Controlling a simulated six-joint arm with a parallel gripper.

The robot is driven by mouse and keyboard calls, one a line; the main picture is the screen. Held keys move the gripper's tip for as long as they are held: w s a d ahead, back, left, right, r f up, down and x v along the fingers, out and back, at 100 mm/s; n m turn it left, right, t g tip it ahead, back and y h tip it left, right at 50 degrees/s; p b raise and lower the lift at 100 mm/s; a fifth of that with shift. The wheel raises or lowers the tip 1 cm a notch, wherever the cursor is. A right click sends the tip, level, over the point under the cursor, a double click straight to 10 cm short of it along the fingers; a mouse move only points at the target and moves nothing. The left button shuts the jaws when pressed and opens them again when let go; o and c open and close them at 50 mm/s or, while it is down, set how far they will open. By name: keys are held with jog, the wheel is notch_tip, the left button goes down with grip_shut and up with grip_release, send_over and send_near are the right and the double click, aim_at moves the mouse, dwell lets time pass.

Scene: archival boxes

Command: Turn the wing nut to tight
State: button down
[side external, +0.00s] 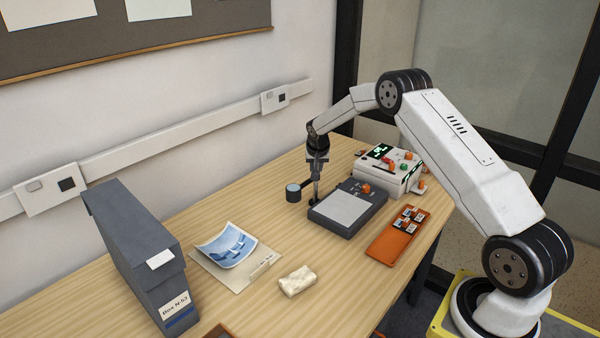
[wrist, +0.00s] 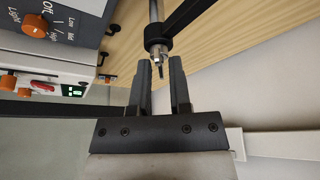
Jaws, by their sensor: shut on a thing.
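My gripper (wrist: 160,62) reaches down onto the top of a thin metal post (wrist: 154,10) in the wrist view. A small metal wing nut (wrist: 159,57) sits at the post's end, between my fingertips, and my jaws are shut on it. The fingers partly hide it, so its wings and turn angle are unclear. Beside it a black collar (wrist: 158,40) carries a dark arm out to the side. In the side view my gripper (side external: 317,176) is above the post, at the back left edge of a grey light box (side external: 330,222) with a pale panel. A round lamp head (side external: 293,192) is on the left.
A white instrument (side external: 397,181) with knobs and green displays stands behind the light box. An orange tray (side external: 380,252) of small cards lies right.

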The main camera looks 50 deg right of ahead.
jog(key=m+g+h, duration=0.1)
jog(key=m, duration=0.3)
jog(key=shift+w+a, duration=0.1)
jog(key=shift+w, duration=0.05)
jog(key=shift+m+g, duration=1)
jog(key=shift+m, duration=1)
jog(key=c, duration=0.8)
grip_release()
jog(key=shift+r, duration=0.1)
jog(key=v, duration=0.7)
jog(key=shift+a+r, duration=0.2)
jog(key=shift+r, duration=0.05)
